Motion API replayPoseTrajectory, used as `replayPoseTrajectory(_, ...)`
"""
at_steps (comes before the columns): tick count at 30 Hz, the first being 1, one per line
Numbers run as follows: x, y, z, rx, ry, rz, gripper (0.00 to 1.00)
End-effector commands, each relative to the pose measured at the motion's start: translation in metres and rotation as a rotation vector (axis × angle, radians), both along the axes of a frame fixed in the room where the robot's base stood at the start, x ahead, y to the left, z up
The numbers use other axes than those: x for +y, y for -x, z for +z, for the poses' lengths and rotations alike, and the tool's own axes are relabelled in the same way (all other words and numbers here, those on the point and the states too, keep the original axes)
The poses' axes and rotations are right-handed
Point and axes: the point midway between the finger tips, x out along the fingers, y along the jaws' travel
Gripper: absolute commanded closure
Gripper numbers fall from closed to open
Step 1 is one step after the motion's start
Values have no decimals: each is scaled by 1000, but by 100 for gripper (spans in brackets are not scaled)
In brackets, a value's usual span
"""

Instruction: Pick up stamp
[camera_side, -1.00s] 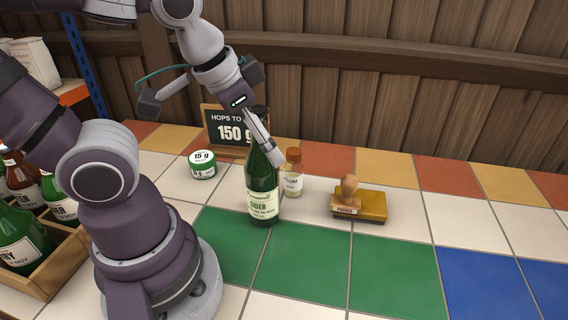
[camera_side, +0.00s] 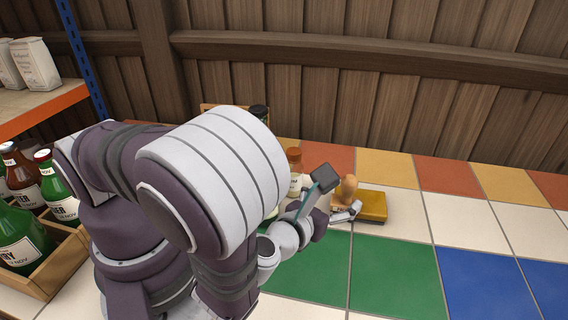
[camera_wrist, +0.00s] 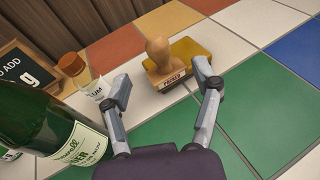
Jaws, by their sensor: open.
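The stamp (camera_wrist: 163,62) has a round wooden handle and a block lettered "PACKED". In the wrist view it stands upright, handle up, against the near side of a yellow pad (camera_wrist: 191,50). In the side view the stamp's handle (camera_side: 345,188) shows beside the pad (camera_side: 372,206), and its block is partly hidden by my gripper. My gripper (camera_wrist: 165,87) is open, its two fingers pointing at the stamp, with nothing between the tips. The stamp is just beyond the fingertips; I cannot tell the exact gap.
A green cider bottle (camera_wrist: 52,128) stands close left of my gripper. A small plum bottle (camera_wrist: 94,88) with an orange cap stands near the left finger. A sign (camera_wrist: 16,68) is behind. A crate of bottles (camera_side: 45,270) is at the left. Green and white tiles to the right are clear.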

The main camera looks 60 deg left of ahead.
Motion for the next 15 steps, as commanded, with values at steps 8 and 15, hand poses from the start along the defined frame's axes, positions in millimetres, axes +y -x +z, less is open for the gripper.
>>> replayPoseTrajectory(8, 20, -39, -15, -2, 4, 12, 36)
replayPoseTrajectory(15, 30, -66, -25, 0, 5, 7, 36)
